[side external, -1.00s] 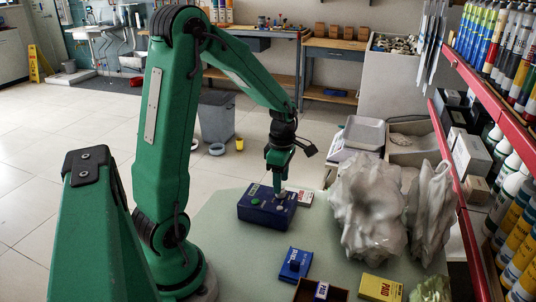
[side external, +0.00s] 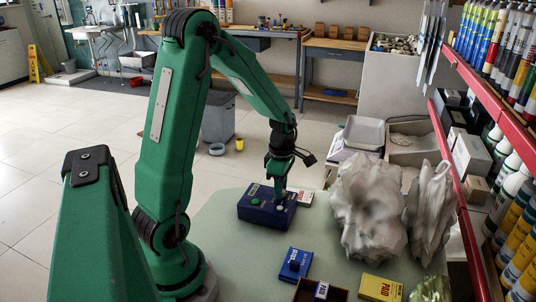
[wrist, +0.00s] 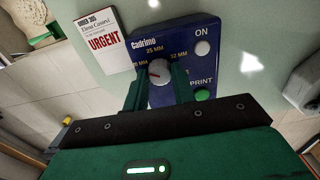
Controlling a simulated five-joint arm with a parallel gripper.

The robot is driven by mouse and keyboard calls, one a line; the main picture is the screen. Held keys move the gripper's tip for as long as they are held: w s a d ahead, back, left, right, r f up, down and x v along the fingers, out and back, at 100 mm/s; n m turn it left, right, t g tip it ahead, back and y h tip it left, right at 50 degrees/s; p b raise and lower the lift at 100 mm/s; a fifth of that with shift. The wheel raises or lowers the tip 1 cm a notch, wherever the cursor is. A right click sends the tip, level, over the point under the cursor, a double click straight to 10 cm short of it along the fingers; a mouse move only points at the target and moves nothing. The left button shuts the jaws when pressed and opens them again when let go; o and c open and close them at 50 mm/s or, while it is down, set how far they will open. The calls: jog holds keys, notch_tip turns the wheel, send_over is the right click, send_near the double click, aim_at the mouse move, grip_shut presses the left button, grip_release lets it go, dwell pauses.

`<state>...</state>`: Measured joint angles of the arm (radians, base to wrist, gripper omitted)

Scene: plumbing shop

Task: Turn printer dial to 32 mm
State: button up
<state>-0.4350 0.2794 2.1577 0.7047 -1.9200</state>
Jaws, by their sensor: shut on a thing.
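The blue printer (side external: 262,212) stands on the pale green table, and the wrist view shows its face (wrist: 183,42) marked "Cadrimo". Its round grey dial (wrist: 158,71) has a reddish mark. Labels for 25 mm and 32 mm are above the dial, and another mm label at its left is partly covered. The exact pointer setting is too small to tell. My gripper (wrist: 157,86) is shut on the dial, one finger on each side. In the side view my gripper (side external: 277,192) reaches down onto the printer's top. A white ON button and a green PRINT button are on the right.
An URGENT card (wrist: 101,40) lies beside the printer. A blue stamp box (side external: 295,264), a yellow PAID box (side external: 380,288) and a dark open tray (side external: 308,292) are nearer the front. A large pale wrapped lump (side external: 368,210) stands to the right. The table left of the printer is clear.

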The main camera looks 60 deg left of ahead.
jog(key=shift+m, duration=0.4)
jog(key=m, duration=1.8)
jog(key=shift+m, duration=0.4)
jog(key=m, duration=0.4)
jog(key=shift+m, duration=0.4)
